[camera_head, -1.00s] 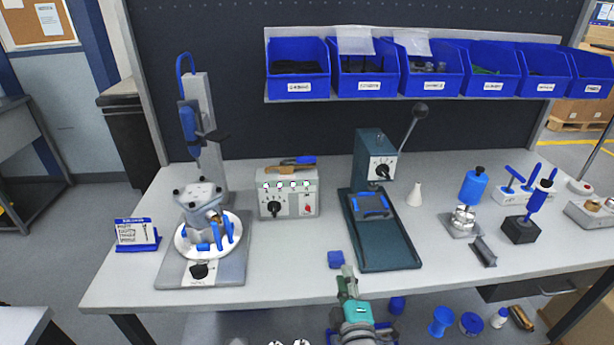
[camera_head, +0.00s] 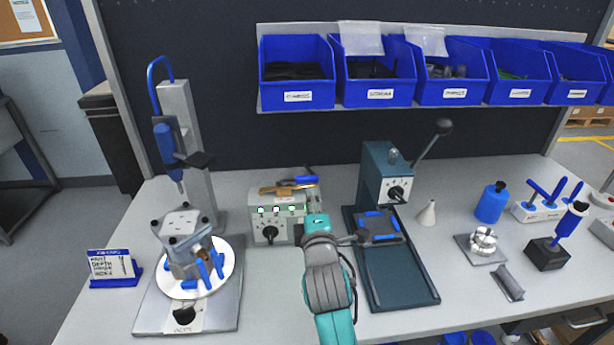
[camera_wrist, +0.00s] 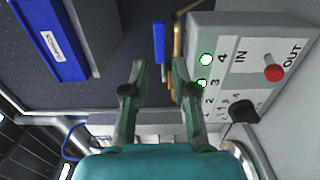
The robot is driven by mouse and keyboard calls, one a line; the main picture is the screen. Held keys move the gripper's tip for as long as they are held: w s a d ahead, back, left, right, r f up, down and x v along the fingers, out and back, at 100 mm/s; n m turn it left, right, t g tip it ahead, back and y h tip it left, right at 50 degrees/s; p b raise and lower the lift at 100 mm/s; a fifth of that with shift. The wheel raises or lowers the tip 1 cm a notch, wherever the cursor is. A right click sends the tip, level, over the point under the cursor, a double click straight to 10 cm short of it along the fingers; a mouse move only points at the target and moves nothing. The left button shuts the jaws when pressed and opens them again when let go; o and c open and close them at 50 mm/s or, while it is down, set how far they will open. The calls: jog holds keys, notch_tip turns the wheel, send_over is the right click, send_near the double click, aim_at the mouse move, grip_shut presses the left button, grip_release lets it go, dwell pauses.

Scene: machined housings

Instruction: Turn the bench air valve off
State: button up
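The bench air valve appears to be the brass body (camera_head: 284,190) with a blue lever (camera_head: 306,180) at the top of the grey control box. In the wrist view the blue lever (camera_wrist: 159,42) shows beyond the gap between my fingertips, beside the brass part (camera_wrist: 178,40). My gripper (camera_wrist: 159,75) is open with nothing between its fingers. In the head view my gripper (camera_head: 314,200) is in front of the box's right side and hides part of it. I cannot tell whether a finger touches the valve.
A press (camera_head: 378,172) stands to the right, a fixture on a plate (camera_head: 145,307) to the left. Blue bins (camera_head: 297,98) hang above.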

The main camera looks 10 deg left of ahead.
aim_at(308, 182)
jog(key=x, duration=0.9)
jog(key=shift+w, duration=0.15)
grip_shut()
jog(key=shift+f, duration=0.1)
